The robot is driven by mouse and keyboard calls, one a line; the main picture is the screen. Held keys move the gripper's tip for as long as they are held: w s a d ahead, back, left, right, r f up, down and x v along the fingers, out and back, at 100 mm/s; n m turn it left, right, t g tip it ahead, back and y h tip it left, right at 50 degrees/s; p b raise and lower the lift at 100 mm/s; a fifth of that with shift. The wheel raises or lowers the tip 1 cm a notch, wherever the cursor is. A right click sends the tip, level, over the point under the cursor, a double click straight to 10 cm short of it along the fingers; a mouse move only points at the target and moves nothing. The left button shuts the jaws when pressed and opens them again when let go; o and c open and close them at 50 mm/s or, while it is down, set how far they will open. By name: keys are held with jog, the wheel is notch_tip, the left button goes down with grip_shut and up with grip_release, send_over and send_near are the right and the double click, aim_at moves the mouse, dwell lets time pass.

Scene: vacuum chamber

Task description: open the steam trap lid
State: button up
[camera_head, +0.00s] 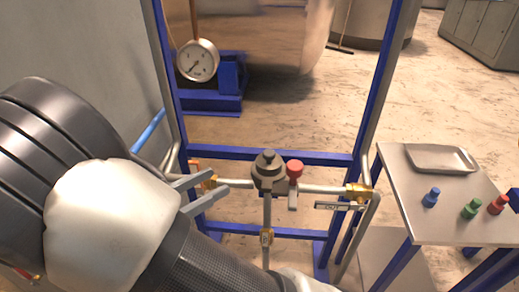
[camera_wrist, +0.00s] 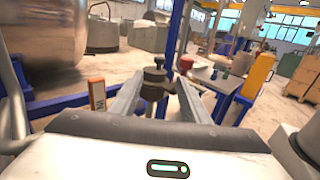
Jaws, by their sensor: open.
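The steam trap (camera_head: 268,184) is a dark grey round body on a horizontal pipe inside the blue frame. Its lid (camera_head: 267,159), with a small knob on top, appears seated on the body. My gripper (camera_head: 218,180) is open and empty, to the left of the trap in the head view, its fingers pointing towards it. In the wrist view the lid (camera_wrist: 154,75) shows ahead, between the two fingers of my gripper (camera_wrist: 158,80). I see no contact between the fingers and the trap.
A red-knobbed valve (camera_head: 294,172) stands just right of the trap. Blue frame posts rise on both sides. A side table (camera_head: 425,193) at right holds a metal tray (camera_head: 441,158) and blue, green and red knobs. A pressure gauge (camera_head: 197,61) hangs behind at left.

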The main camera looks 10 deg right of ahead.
aim_at(265, 155)
jog(key=b+x, duration=0.2)
jog(key=x, duration=1.5)
jog(key=shift+d, duration=0.2)
grip_shut()
